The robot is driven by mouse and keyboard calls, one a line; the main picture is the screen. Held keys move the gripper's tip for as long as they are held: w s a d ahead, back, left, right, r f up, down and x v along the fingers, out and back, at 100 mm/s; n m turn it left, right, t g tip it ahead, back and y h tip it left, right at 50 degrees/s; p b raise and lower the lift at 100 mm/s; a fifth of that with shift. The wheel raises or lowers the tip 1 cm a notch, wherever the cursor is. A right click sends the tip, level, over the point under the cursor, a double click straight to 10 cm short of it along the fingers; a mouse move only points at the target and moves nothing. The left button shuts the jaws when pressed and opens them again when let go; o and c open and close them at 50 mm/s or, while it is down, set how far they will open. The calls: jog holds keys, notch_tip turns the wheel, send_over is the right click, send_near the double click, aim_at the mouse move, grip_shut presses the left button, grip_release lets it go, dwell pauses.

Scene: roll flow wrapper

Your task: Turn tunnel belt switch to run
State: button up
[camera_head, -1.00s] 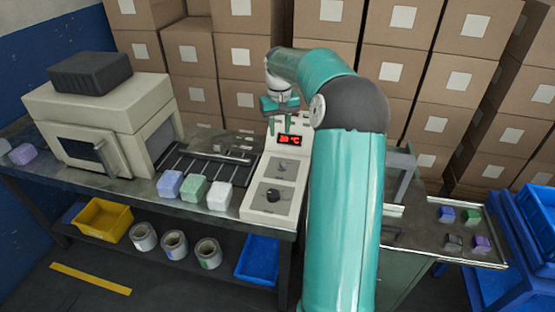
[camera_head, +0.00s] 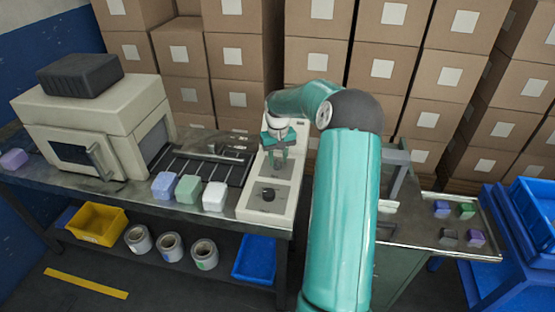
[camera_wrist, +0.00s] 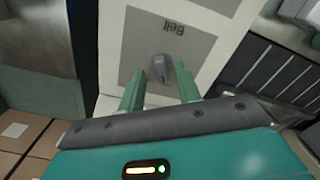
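The belt switch (camera_wrist: 163,67) is a small dark grey knob on a grey plate marked "Belt", upside down in the wrist view. It sits on the cream control panel (camera_head: 247,207), just left of my arm in the head view. My gripper (camera_wrist: 159,82) is open, with its two green fingers apart. In the wrist view the knob appears between and slightly beyond the fingertips; contact cannot be told.
A second dark knob (camera_head: 268,194) is lower on the panel. Left of it are purple, green and white blocks (camera_head: 189,187), the slotted conveyor (camera_head: 207,166) and a cream machine (camera_head: 93,120). Stacked cartons (camera_head: 325,60) stand behind. A side table (camera_head: 420,236) with several blocks is at right.

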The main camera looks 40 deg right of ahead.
jog(key=shift+f, duration=0.45)
jog(key=shift+w, duration=0.1)
grip_shut()
jog(key=shift+m, duration=0.5)
jog(key=m, duration=0.4)
jog(key=shift+m, duration=0.4)
jog(key=m, duration=0.6)
